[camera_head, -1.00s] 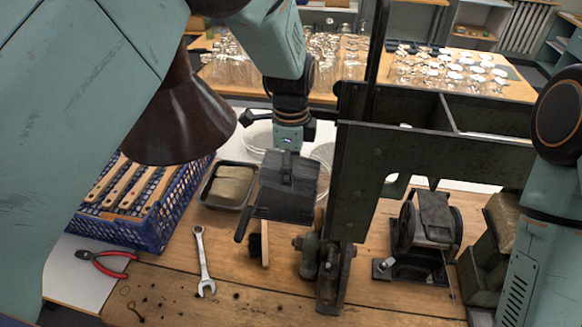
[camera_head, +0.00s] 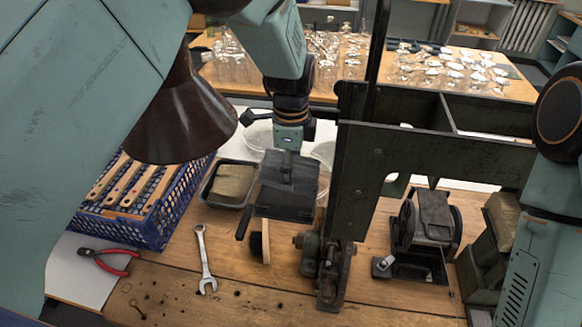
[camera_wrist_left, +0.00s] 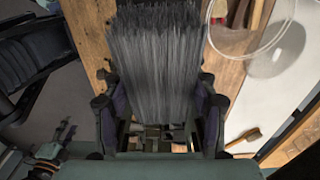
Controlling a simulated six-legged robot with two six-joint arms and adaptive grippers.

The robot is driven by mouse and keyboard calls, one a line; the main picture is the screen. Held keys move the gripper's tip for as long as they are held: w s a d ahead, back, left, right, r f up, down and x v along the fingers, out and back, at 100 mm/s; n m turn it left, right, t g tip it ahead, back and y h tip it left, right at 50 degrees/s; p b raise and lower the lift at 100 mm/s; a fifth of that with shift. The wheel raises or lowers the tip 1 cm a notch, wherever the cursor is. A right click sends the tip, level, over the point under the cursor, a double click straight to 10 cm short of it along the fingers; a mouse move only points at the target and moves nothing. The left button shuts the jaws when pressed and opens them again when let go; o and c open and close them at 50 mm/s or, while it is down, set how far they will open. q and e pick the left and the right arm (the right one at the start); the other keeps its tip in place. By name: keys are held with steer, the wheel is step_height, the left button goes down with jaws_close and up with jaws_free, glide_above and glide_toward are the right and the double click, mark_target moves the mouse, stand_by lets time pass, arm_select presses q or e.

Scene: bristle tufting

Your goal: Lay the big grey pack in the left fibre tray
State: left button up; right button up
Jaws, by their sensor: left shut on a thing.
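The big grey pack (camera_head: 303,192) is a dark, dense bundle of bristles, held in the middle of the head view. My left gripper (camera_head: 287,166) is shut on it from above. In the left wrist view the pack (camera_wrist_left: 155,60) fills the space between the two fingers (camera_wrist_left: 158,125), with its bristles running away from the camera. A black fibre tray (camera_head: 208,189) lies just left of the pack in the head view and holds a beige block (camera_head: 234,182). The pack hides what lies behind it. My right gripper is not in view.
A blue crate (camera_head: 150,233) of wooden brush handles stands left. A wrench (camera_head: 203,258) and red-handled pliers (camera_head: 106,261) lie in front. A tall dark green machine frame (camera_head: 365,190) rises close on the right. Glassware (camera_head: 320,50) fills the back table. The front wood is mostly clear.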

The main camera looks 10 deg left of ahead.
arm_select(q)
steer(key=shift+f, duration=0.75)
stand_by(0.5)
steer(key=o, duration=1.6)
steer(key=shift+c, duration=0.2)
steer(key=o, duration=0.3)
steer(key=shift+o, duration=0.2)
steer(key=shift+r, duration=4)
steer(key=shift+d, duration=0.1)
